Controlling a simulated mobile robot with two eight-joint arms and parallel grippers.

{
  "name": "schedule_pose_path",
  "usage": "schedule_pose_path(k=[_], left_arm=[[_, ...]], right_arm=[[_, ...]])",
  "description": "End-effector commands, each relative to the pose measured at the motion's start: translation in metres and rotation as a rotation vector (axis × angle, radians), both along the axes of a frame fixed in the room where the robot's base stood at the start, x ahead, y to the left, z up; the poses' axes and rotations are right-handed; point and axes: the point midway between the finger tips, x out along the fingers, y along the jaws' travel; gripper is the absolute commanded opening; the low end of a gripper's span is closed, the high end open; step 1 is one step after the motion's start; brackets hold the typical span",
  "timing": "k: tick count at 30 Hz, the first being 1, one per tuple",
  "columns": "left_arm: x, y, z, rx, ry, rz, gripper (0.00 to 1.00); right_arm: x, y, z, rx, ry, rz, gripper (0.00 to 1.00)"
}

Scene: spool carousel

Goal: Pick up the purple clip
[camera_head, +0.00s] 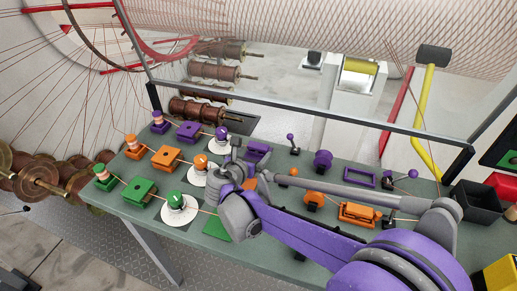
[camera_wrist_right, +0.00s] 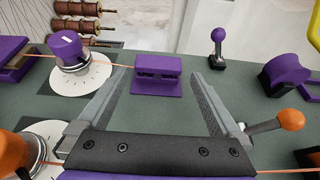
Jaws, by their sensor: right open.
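The purple clip (camera_wrist_right: 158,77) stands upright on the green-grey table. In the right wrist view it lies ahead, between and just beyond the tips of my right gripper (camera_wrist_right: 158,100), whose two grey fingers are spread with nothing between them. In the head view the purple clip (camera_head: 258,150) shows just behind my right gripper (camera_head: 247,165), which partly covers the area in front of it. An orange wire runs from a purple knob (camera_wrist_right: 66,48) on a white dial to the clip. My left gripper is in neither view.
A purple-knobbed lever (camera_wrist_right: 218,45) stands to the right of the clip, with an orange-knobbed lever (camera_wrist_right: 290,120) nearer. White dials with orange (camera_head: 201,161) and green (camera_head: 175,200) knobs stand left of my gripper. A dark rail (camera_head: 300,110) runs behind the table.

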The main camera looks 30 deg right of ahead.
Motion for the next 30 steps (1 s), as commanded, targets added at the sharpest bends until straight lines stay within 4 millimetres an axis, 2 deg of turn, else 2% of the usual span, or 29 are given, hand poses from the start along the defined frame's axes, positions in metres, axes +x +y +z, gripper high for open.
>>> schedule_pose_path(k=[12,21,23,30], left_arm=[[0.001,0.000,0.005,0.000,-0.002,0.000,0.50],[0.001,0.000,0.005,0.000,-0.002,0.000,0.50],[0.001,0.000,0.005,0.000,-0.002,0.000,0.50],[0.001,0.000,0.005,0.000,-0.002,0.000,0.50]], right_arm=[[0.032,-0.033,-0.019,0.000,-0.001,-0.001,1.00],[0.035,-0.037,-0.022,0.000,0.000,0.001,1.00],[0.035,-0.037,-0.022,0.000,0.000,0.001,0.91],[0.035,-0.037,-0.022,0.000,0.000,0.001,0.48]])
